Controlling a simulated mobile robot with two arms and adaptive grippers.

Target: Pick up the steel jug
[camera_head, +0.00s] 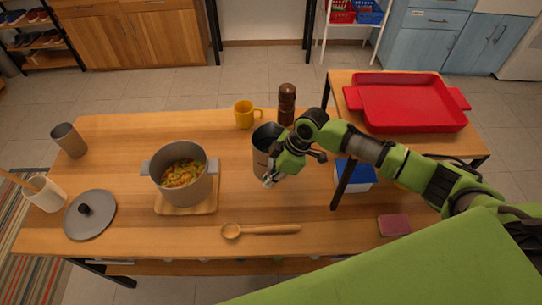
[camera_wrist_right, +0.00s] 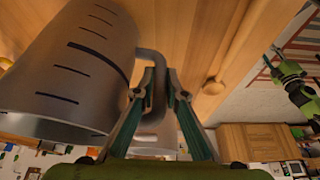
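The steel jug (camera_head: 264,150) is a grey metal cylinder standing upright near the middle of the table. In the right wrist view the jug (camera_wrist_right: 75,65) fills the left side, with dark level marks on its wall and a looped handle (camera_wrist_right: 157,65). My right gripper (camera_head: 276,176) is at the jug's right front side. In the right wrist view its fingertips (camera_wrist_right: 160,84) lie on both sides of the handle, close against it, and look shut on it. The arm hides part of the jug in the head view. My left gripper does not show in the head view.
A yellow mug (camera_head: 244,114) and a brown pepper mill (camera_head: 286,104) stand close behind the jug. A pot (camera_head: 183,184) on a wooden board is to the left, a wooden spoon (camera_head: 262,230) in front. A red tray (camera_head: 405,103) lies at the back right. A pink sponge (camera_head: 394,225) lies right.

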